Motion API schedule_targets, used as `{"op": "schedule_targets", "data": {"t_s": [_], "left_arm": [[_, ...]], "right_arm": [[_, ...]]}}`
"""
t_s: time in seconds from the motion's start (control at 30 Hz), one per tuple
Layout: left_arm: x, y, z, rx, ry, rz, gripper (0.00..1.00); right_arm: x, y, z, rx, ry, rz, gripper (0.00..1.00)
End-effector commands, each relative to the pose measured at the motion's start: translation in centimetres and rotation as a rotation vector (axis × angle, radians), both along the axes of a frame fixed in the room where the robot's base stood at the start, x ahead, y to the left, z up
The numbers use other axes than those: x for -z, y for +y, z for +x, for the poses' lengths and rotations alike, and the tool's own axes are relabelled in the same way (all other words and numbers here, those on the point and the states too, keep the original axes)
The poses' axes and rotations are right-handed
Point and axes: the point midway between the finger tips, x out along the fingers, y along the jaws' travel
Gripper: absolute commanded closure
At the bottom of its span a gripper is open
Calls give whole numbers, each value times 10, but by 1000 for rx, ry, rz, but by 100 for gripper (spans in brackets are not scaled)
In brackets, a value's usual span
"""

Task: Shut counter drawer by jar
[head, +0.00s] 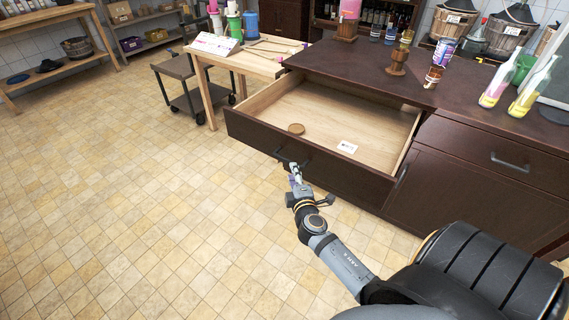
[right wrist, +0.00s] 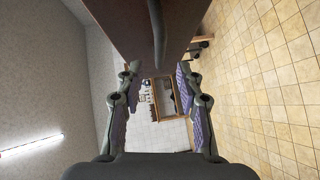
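The dark brown counter drawer (head: 258,135) is pulled far out, showing its pale wood inside. A round brown lid or disc (head: 296,129) and a small white card (head: 347,147) lie in it. A pink jar (head: 348,17) stands near the counter's back edge. My right gripper (head: 295,170) is at the drawer's front, by its dark handle (head: 281,155). In the right wrist view the gripper (right wrist: 157,78) is open, its fingers wide apart, with the handle bar (right wrist: 157,35) lined up between them. Contact with the handle cannot be told. My left gripper is not in view.
A closed drawer (head: 490,150) is at the right. A light wood table (head: 250,62) stands left of the counter. The tiled floor (head: 130,190) is clear.

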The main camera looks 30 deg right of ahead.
Motion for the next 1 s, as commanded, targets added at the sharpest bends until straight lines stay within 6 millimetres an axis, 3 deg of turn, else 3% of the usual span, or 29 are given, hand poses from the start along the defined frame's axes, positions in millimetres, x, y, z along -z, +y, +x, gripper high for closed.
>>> {"op": "schedule_targets", "data": {"t_s": [0.1, 0.33, 0.73, 1.0], "left_arm": [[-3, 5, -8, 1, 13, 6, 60], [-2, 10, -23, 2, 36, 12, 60], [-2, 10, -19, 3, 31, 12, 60], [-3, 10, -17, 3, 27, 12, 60]], "right_arm": [[1, -11, 26, 0, -2, -1, 64], [9, -25, 62, -1, 0, 2, 64], [11, -29, 71, -1, 1, 2, 64], [11, -28, 71, -2, 1, 2, 100]]}}
